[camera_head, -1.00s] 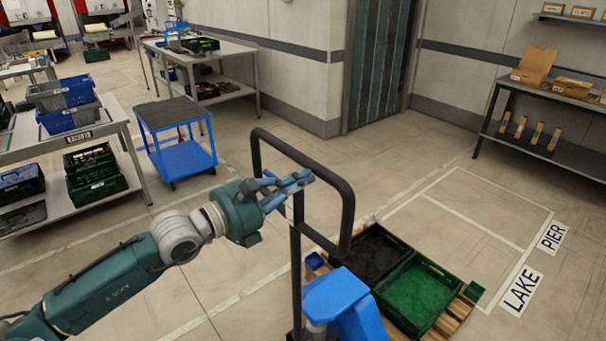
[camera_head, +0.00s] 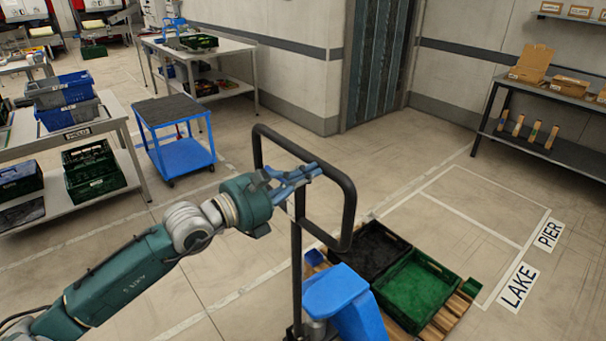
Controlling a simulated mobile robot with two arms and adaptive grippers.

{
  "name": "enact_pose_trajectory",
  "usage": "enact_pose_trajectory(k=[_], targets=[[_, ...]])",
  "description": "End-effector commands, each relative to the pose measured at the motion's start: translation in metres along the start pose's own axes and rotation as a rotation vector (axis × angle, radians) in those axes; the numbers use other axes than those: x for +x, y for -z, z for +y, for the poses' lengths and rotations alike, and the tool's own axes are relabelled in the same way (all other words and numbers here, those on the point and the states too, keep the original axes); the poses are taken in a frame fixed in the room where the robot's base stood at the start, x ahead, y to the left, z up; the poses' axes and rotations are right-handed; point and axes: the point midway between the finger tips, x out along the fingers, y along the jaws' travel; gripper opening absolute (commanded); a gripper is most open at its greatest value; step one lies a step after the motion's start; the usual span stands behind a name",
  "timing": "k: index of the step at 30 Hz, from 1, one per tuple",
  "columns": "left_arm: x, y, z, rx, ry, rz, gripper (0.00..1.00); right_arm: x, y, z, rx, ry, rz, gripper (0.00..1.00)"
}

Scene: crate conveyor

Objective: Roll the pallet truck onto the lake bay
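The pallet truck shows at bottom centre, with a blue body (camera_head: 337,299) and a black loop handle (camera_head: 347,215) on an upright shaft. Its wooden pallet (camera_head: 446,318) carries a black crate (camera_head: 369,252) and a green crate (camera_head: 417,289). The lake bay (camera_head: 449,211) is a white-outlined floor area beside the "LAKE" label (camera_head: 518,287); the load covers its near part. My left gripper (camera_head: 303,174) is at the handle loop, its blue fingers overlapping the loop near the shaft; whether they clasp it is unclear. My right gripper is out of view.
The pier bay (camera_head: 490,205), by the "PIER" label (camera_head: 550,234), is empty. A blue cart (camera_head: 183,157) and a table of crates (camera_head: 97,127) stand left. A dark shelf bench (camera_head: 541,151) stands at the right wall. The floor behind the truck is clear.

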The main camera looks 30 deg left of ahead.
Motion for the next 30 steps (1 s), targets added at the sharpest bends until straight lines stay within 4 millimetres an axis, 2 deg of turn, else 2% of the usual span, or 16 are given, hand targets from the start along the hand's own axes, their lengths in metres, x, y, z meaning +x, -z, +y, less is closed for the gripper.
enact_pose_trajectory(k=[3,21,30], targets=[[0.006,-0.006,0.001,0.003,-0.001,-0.014,0.0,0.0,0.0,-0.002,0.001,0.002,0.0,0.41],[0.029,-0.008,0.001,0.003,-0.002,-0.017,0.0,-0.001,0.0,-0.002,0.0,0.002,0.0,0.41],[0.031,-0.006,0.0,0.003,0.0,-0.012,0.0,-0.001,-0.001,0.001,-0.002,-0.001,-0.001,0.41]])
